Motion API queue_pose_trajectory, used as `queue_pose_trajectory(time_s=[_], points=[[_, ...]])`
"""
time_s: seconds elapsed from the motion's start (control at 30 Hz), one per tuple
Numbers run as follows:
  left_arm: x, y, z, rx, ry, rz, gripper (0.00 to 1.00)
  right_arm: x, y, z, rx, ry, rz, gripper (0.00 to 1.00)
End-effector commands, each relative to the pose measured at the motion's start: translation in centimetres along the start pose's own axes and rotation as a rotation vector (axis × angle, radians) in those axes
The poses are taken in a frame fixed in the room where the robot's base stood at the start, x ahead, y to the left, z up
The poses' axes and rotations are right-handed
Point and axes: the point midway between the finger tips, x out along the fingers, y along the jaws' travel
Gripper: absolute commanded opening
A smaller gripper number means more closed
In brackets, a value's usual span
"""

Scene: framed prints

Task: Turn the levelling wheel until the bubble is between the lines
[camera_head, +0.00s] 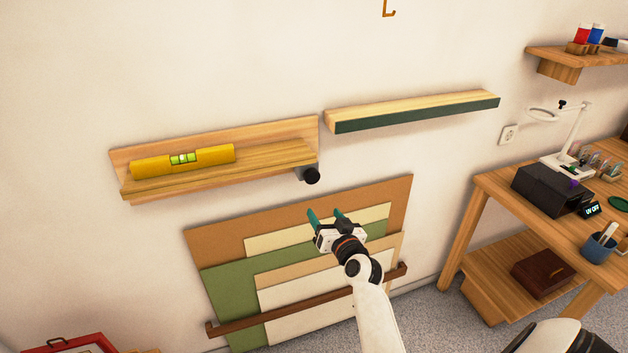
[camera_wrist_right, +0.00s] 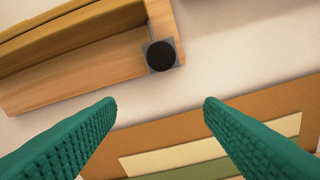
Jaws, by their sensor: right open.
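A yellow spirit level (camera_head: 150,166) lies on the left wooden ledge (camera_head: 215,176). Its green vial (camera_head: 184,158) shows a pale bubble near the middle; the lines are too small to judge exactly. The black levelling wheel (camera_head: 311,175) sits under the ledge's right end; it also shows in the right wrist view (camera_wrist_right: 161,56). My right gripper (camera_head: 326,214) is open and empty, below and a little right of the wheel, with its green fingers apart and not touching it. My left gripper is not in view.
A second ledge with a dark green front (camera_head: 420,113) is on the wall to the right. Several boards (camera_head: 225,285) lean on the wall behind my right arm, held by a brown rail (camera_head: 300,303). A wooden workbench (camera_head: 500,195) stands at the right.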

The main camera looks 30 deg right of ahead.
Motion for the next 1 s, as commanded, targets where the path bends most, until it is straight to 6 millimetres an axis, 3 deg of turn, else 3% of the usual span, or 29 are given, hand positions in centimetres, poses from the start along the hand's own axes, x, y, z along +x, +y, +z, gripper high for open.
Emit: queue_pose_trajectory(time_s=[0.07,0.17,0.33,0.7,1.0], points=[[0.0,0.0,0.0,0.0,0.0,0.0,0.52,-0.1,-0.1,2.5,0.007,-0.05,-0.001,0.62],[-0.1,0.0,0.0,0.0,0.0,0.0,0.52,0.1,-0.2,3.6,0.01,-0.073,-0.001,0.62],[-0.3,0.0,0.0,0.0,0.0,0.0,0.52,2.3,-0.1,3.8,0.011,-0.073,0.0,0.62],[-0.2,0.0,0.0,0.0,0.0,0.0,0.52,9.4,-0.2,4.2,0.009,-0.071,-0.001,0.62],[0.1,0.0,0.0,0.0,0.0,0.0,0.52,11.7,-0.2,4.2,0.009,-0.069,-0.002,0.62]])
